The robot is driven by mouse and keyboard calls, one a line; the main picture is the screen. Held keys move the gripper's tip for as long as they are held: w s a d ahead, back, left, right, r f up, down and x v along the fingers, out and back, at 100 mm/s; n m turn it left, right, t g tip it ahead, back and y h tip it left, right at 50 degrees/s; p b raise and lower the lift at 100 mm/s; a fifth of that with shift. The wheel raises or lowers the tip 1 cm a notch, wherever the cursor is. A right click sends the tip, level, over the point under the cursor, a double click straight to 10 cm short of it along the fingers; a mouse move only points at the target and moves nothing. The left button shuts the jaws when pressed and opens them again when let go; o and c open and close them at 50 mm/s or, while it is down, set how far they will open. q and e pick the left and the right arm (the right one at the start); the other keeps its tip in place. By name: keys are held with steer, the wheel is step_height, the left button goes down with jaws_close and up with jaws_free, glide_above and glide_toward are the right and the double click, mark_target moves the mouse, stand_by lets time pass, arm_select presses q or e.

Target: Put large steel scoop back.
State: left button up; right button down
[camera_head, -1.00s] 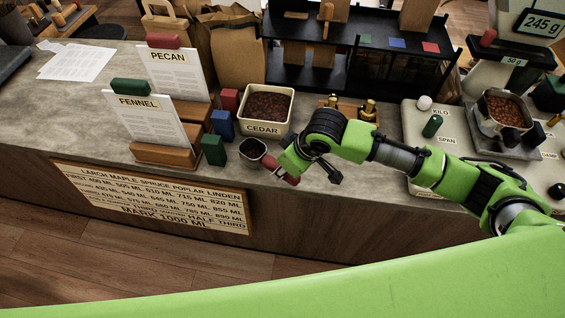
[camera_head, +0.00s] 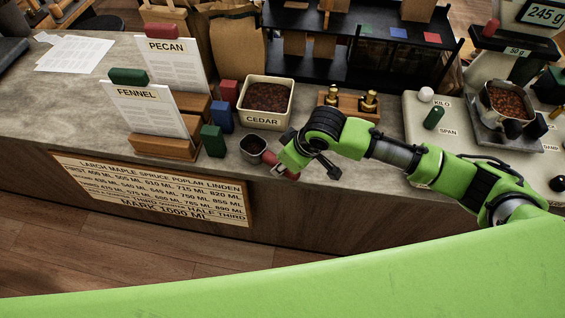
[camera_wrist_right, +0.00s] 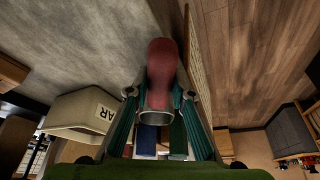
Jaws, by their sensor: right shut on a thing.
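The steel scoop (camera_head: 253,147) has a round metal bowl and a red handle. My right gripper (camera_head: 283,168) is shut on it near the handle and holds it over the front part of the counter, in front of the CEDAR bin. The bowl's inside looks dark; I cannot tell if it holds anything. In the right wrist view, the red scoop handle (camera_wrist_right: 161,62) stands out between the fingers of my right gripper (camera_wrist_right: 158,98), with a steel collar below it. My left gripper is out of view.
The CEDAR bin (camera_head: 286,105) holds dark brown goods. Green, blue and red blocks, with the FENNEL (camera_head: 150,107) and PECAN (camera_head: 186,70) card stands, are left of the scoop. A wooden holder with brass weights (camera_head: 337,108) stands behind my arm. A scale (camera_head: 520,130) is at right.

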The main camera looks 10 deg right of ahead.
steer(key=shift+f, duration=0.35)
steer(key=c, duration=1.7)
jaws_free()
steer(key=v, duration=1.2)
